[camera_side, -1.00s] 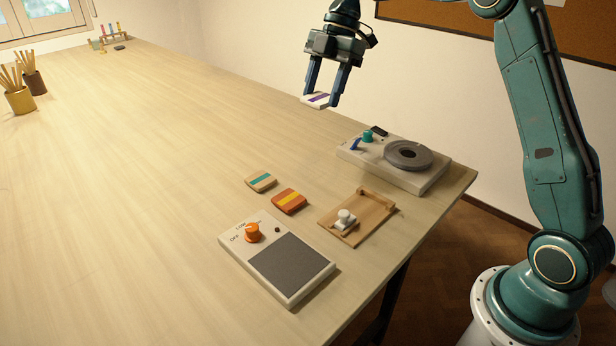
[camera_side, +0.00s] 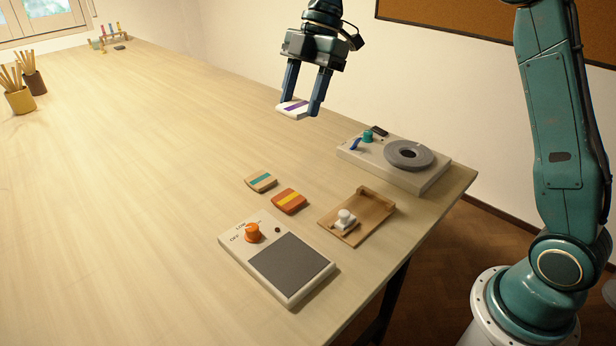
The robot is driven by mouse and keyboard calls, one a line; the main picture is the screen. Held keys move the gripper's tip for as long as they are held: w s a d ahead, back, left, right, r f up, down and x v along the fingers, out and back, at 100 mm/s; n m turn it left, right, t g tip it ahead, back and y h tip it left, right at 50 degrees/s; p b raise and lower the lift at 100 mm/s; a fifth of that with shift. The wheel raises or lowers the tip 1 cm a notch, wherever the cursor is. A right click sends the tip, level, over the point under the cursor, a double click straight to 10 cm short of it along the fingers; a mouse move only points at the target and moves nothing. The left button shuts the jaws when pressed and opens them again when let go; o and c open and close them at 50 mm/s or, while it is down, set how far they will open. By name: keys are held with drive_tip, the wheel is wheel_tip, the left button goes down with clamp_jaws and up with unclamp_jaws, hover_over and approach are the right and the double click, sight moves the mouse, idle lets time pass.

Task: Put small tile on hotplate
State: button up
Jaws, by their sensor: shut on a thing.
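My gripper (camera_side: 302,107) is shut on a white tile with a purple stripe (camera_side: 291,108). It holds the tile in the air above the table, left of and higher than the grey device with the round disc. The fingers cover part of the tile's edges. The likely hotplate (camera_side: 238,241) is the pale box with a dark square plate, an orange knob and "OFF" and "LOW" marks, at the table's near edge. Its dark plate is bare. My gripper is well behind and above it.
A cream tile with a teal stripe (camera_side: 261,181) and an orange tile with a yellow stripe (camera_side: 289,201) lie behind the box. A wooden tray (camera_side: 374,209) with a white-knobbed piece (camera_side: 345,220) and a grey disc device (camera_side: 428,179) stand right.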

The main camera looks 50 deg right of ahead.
drive_tip(key=s+a+r, duration=0.1)
drive_tip(key=s+a, duration=0.3)
drive_tip(key=a, duration=0.4)
hover_over(287, 263)
drive_tip(key=d, duration=0.2)
drive_tip(key=shift+a, duration=0.25)
drive_tip(key=shift+f, duration=0.1)
wheel_tip(287, 263, down, 16)
drive_tip(key=shift+r, duration=0.15)
drive_tip(key=shift+f, duration=2.1)
drive_tip(key=shift+f, duration=0.1)
drive_tip(key=o, duration=1)
